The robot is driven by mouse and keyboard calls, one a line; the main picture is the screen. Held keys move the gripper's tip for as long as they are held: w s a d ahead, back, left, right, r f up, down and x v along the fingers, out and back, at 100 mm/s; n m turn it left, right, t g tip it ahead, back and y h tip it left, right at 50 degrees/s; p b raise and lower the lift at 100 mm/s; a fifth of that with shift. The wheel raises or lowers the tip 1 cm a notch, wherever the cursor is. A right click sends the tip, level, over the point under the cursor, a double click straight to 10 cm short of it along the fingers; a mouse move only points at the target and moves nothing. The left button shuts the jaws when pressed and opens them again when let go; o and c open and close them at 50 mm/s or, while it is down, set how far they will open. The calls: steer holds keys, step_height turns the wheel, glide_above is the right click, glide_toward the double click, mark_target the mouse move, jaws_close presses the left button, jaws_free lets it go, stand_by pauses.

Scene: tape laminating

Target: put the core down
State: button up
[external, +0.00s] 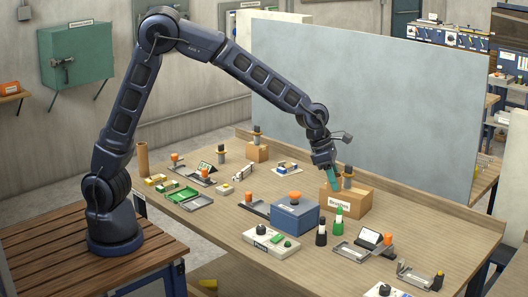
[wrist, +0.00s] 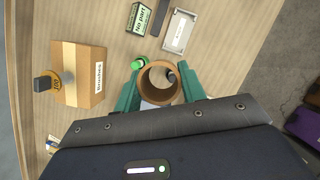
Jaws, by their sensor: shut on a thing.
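The core, a brown cardboard tube, shows in the wrist view (wrist: 145,82) from its open end. My gripper (wrist: 160,87) has its two green fingers on either side of the tube's wall and is shut on it. The fingers hide the core there. I cannot tell how high the core is above the bench.
A blue box (external: 294,218) with an orange knob stands left of the gripper. Green and black bottles (external: 338,220) stand in front of it. Small trays and fixtures (external: 352,252) crowd the front. A low back rail (external: 420,187) and a grey panel (external: 380,110) bound the bench.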

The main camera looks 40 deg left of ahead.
steer(key=w+a+n+t+y, duration=0.1)
steer(key=w+a+n, duration=0.4)
steer(key=w+a, duration=1.1)
steer(key=w+a+n+y, duration=0.1)
steer(key=w+a+n, duration=0.15)
steer(key=a, duration=1.05)
steer(key=w+a+n+y, duration=0.15)
steer(key=w+a, duration=0.25)
steer(key=a, duration=0.9)
steer(key=s+a+n+y, duration=0.1)
steer(key=s+a+n, duration=0.15)
steer(key=a, duration=1.25)
steer(key=s+a+n+y, duration=0.15)
steer(key=a+n, duration=0.25)
steer(key=a, duration=1)
steer(key=s+a+n, duration=0.2)
steer(key=a+n, duration=0.1)
steer(key=a, duration=1.2)
steer(key=shift+t, duration=0.4)
step_height(320, 180, down, 19)
steer(key=shift+s, duration=0.1)
steer(key=shift+f, duration=0.1)
steer(key=o, duration=0.6)
steer(key=shift+m, duration=0.25)
steer(key=o, duration=0.3)
steer(key=shift+o, duration=0.2)
